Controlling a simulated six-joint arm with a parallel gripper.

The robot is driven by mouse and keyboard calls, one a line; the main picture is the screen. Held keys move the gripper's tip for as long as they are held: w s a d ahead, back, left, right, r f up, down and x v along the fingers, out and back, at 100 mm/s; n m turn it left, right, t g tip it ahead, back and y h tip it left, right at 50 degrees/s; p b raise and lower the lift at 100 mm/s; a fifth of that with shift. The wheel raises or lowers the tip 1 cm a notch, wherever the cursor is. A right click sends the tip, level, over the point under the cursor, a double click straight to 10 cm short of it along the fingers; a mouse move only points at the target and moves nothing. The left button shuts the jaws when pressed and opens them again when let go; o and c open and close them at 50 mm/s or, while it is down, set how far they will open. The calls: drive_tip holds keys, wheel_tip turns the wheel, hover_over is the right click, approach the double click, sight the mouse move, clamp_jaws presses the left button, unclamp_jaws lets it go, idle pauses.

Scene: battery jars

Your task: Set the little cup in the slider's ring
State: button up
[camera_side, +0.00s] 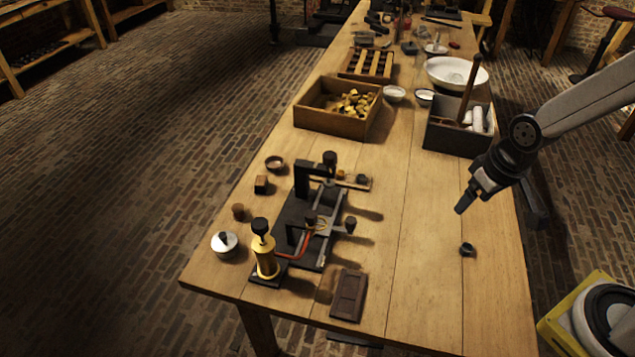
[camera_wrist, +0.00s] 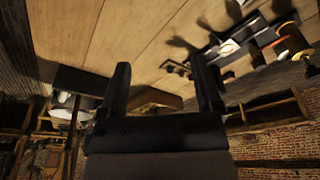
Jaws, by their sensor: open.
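The little cup (camera_side: 467,249), small and dark, stands alone on the bare right part of the table in the side view. My gripper (camera_side: 464,207) hangs above and slightly behind it, apart from it, pointing down and left. In the wrist view my gripper (camera_wrist: 161,64) shows two dark fingers spread wide with nothing held between them. I cannot make out the cup in the wrist view. The slider (camera_side: 324,228) seems to be the light metal piece on the black apparatus (camera_side: 296,230) left of the cup; its ring is too small to tell clearly.
A brass cylinder with a black knob (camera_side: 265,255) and a dark flat box (camera_side: 348,295) stand near the apparatus. A grey bin (camera_side: 455,138) with a pestle-like rod and a wooden box (camera_side: 330,122) stand farther back. The table between cup and apparatus is clear.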

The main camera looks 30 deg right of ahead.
drive_tip(key=w+d+f+m+g, duration=0.2)
drive_tip(key=d+f+m, duration=0.35)
drive_tip(key=m, duration=0.25)
drive_tip(key=m+y, duration=0.2)
drive_tip(key=m, duration=0.8)
hover_over(469, 245)
wheel_tip(469, 245, down, 9)
drive_tip(key=shift+s+d+g, duration=0.1)
drive_tip(key=shift+d+g, duration=0.1)
drive_tip(key=shift+g, duration=0.1)
drive_tip(key=shift+f, duration=0.15)
drive_tip(key=shift+a+f, duration=0.2)
drive_tip(key=shift+f, duration=0.95)
drive_tip(key=shift+a+f, duration=0.25)
drive_tip(key=shift+f, duration=1.05)
drive_tip(key=shift+a+f, duration=0.25)
drive_tip(key=shift+f, duration=1)
clamp_jaws()
